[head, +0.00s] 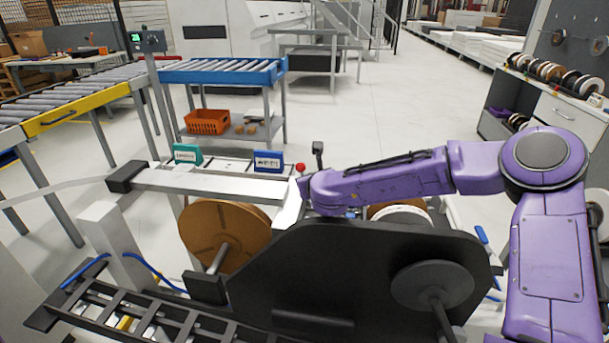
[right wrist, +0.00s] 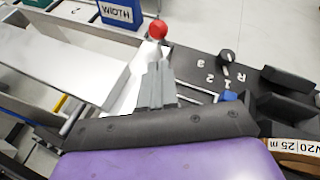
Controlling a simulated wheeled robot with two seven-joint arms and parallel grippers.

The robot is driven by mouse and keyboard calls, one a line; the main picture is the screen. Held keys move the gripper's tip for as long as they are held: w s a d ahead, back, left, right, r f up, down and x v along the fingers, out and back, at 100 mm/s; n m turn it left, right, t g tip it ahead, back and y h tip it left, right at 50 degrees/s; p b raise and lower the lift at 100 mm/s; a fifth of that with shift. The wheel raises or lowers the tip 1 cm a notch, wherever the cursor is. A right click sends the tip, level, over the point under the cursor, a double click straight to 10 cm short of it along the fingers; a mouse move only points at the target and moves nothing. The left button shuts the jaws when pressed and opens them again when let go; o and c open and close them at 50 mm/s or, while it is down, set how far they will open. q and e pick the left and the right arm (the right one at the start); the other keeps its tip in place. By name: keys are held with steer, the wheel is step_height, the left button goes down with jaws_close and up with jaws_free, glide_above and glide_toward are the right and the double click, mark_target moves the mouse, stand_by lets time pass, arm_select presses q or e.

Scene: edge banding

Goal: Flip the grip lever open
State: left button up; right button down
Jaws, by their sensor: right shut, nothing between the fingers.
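A lever with a red ball knob (right wrist: 158,29) shows at the top of the right wrist view, just beyond my right gripper's fingertips. The red knob also shows in the head view (head: 300,168), beside the end of my right arm. My right gripper (right wrist: 158,68) is shut and empty, its grey fingers together and pointing toward the red knob. I cannot tell whether the fingertips touch the lever; its lower part is hidden behind them. A second, black-knobbed lever (right wrist: 228,57) stands to the right on a dark plate with number marks. My left gripper is not in view.
A blue WIDTH block (right wrist: 122,12) lies near the red knob, and a green block (head: 187,153) stands farther left. A pale metal beam (head: 215,186) runs left of the gripper. A brown reel (head: 222,235) and a large black plate (head: 345,275) lie below the arm.

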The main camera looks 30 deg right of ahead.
mark_target(302, 172)
steer(key=p+x, duration=0.1)
steer(key=x, duration=0.7)
steer(key=shift+w+f, duration=0.1)
